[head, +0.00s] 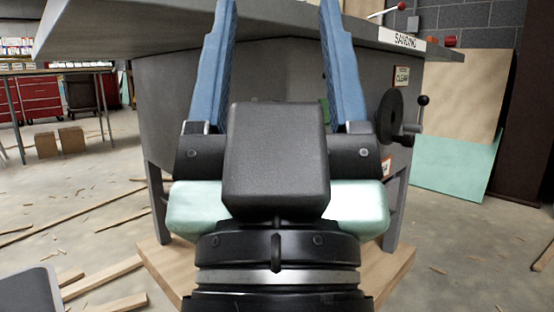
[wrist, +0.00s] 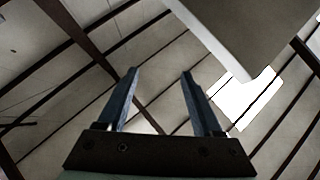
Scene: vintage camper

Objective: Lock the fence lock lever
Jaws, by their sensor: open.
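My gripper (head: 278,8) fills the middle of the head view, its two blue fingers pointing up, spread apart with nothing between them. It stands in front of a grey machine cabinet (head: 180,100) with a wide grey top (head: 110,35). A thin pale lever with a red ball end (head: 388,11) shows above the top at the upper right, apart from my fingers. I cannot tell whether it is the fence lock lever. The wrist view shows my open gripper (wrist: 160,75) against the ceiling, with a pale flat edge (wrist: 215,45) at the upper right.
A black handwheel (head: 390,118) with a crank sticks out from the cabinet's right side. Boards (head: 460,110) lean on the wall at right. Wood strips (head: 100,280) lie on the floor at left. A workbench (head: 60,70) and red drawers (head: 38,98) stand far left.

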